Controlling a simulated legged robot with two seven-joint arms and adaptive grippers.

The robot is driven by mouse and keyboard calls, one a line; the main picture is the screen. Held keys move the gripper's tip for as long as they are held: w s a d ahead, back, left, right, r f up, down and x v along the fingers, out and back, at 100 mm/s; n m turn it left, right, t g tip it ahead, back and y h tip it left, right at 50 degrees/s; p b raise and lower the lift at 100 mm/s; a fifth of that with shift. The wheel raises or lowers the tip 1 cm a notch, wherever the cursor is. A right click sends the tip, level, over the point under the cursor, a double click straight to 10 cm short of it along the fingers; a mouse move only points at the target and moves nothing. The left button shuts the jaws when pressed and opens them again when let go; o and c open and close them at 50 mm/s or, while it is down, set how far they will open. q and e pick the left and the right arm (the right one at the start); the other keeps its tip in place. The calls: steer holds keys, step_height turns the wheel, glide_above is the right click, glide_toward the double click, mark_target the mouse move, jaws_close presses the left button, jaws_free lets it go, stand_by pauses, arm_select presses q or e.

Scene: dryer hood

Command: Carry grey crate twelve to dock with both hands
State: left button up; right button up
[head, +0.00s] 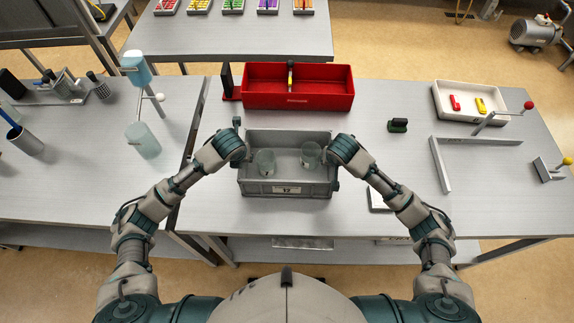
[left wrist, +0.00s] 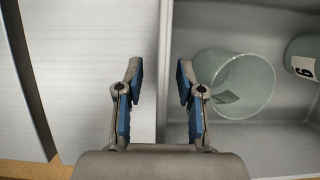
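The grey crate (head: 287,188) stands on the table in front of me, its front label apparently reading 12. Two clear glass beakers stand in it, the left beaker (head: 264,162) and the right beaker (head: 311,155). My left gripper (head: 241,160) is at the crate's left end. In the left wrist view its open fingers (left wrist: 160,88) stand on either side of the crate's left wall (left wrist: 165,60), with gaps visible. My right gripper (head: 332,158) is at the right end; its fingers are too small to judge. No dock is labelled; an L-shaped grey rail (head: 440,165) lies to the right.
A red bin (head: 298,101) stands just behind the crate. A small dark green object (head: 397,125) and a white tray (head: 465,115) are to the right. A lever with a red knob (head: 528,105) reaches over the tray.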

arm_select(q)
steer(key=shift+d, duration=0.2)
jaws_close()
arm_select(e)
steer(key=shift+d, duration=0.2)
jaws_close()
arm_select(q)
steer(key=shift+a+r, duration=0.1)
steer(key=shift+a, duration=0.05)
arm_select(e)
steer(key=shift+a+r, duration=0.1)
steer(key=shift+a, duration=0.05)
